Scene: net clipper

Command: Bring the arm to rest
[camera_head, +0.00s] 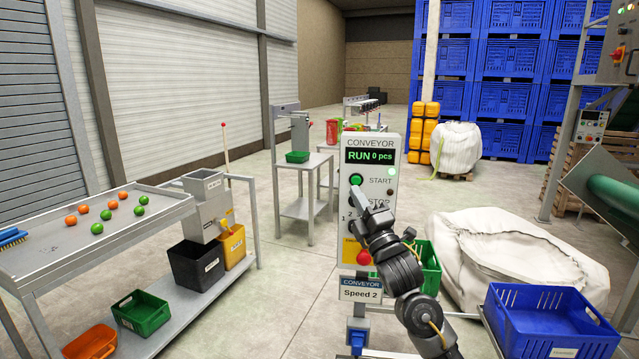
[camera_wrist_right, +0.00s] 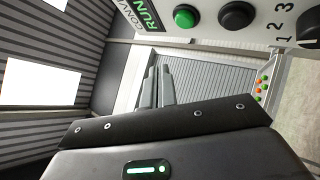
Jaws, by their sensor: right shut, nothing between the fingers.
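The conveyor control panel (camera_head: 373,147) stands upright in front of me. Its display (camera_head: 369,156) reads "RUN 0 pcs" and a green lamp (camera_head: 392,171) is lit. The green START button (camera_head: 356,180) shows just above my right gripper (camera_head: 364,202); the STOP button is partly hidden by it. My right gripper is shut and empty, in front of the panel. The wrist view shows the green button (camera_wrist_right: 184,17) and a black button (camera_wrist_right: 237,15) beyond the shut fingers (camera_wrist_right: 157,88), with no contact that I can make out. My left gripper is not in view.
A red button (camera_head: 363,258) and a "Speed 2" sign (camera_head: 361,289) sit low on the panel. A white sack (camera_head: 520,250) and a blue crate (camera_head: 545,325) are at right. Open floor lies between table and panel.

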